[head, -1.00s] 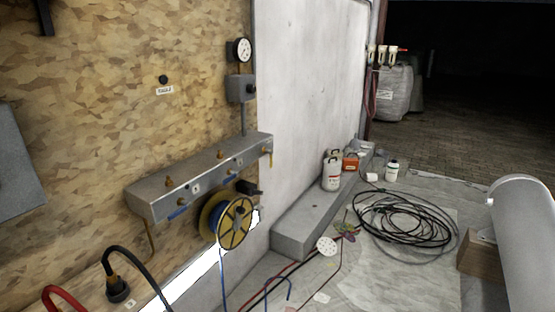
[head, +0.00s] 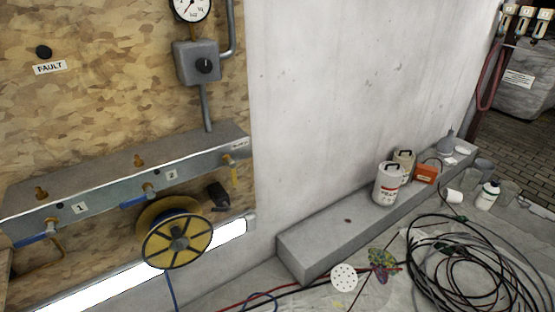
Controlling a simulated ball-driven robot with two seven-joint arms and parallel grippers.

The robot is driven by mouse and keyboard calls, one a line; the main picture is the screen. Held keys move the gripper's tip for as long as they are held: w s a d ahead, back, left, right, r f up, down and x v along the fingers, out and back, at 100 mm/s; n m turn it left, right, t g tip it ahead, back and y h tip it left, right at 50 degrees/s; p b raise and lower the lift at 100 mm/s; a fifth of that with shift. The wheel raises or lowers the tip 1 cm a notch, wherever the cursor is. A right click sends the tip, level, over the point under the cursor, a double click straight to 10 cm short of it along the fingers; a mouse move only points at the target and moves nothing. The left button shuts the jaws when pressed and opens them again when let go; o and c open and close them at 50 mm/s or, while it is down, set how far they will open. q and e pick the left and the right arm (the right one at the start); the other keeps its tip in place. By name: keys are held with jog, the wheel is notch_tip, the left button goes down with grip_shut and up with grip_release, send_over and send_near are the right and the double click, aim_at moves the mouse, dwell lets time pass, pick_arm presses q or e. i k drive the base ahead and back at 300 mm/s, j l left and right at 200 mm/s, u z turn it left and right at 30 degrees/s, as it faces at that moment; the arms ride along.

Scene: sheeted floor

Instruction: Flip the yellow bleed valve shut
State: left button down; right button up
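A grey metal manifold (head: 105,192) is fixed along the chipboard wall at the left. At its right end is a small brass valve with a yellow lever (head: 234,174) that points down. Two valves with blue levers sit further left on its front face, one blue lever (head: 136,204) near the label 2 and another blue lever (head: 36,239) near the label 1. Both blue levers lie roughly along the manifold. Neither of my grippers is in view.
A cable reel (head: 177,240) hangs below the manifold. A grey box with a black knob (head: 203,64) and a pressure gauge (head: 191,6) are above. A concrete ledge (head: 340,235) runs along the white wall. Coiled black hose (head: 475,270) and loose cables cover the floor at the right.

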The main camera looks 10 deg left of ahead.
aim_at(231, 164)
jog(key=i+l+u, duration=0.1)
jog(key=l, duration=0.3)
jog(key=i+l, duration=0.25)
jog(key=l, duration=0.15)
jog(key=i+l+u, duration=0.15)
jog(key=l, duration=0.2)
jog(key=i+l, duration=0.15)
jog(key=l, duration=0.25)
jog(key=u, duration=0.05)
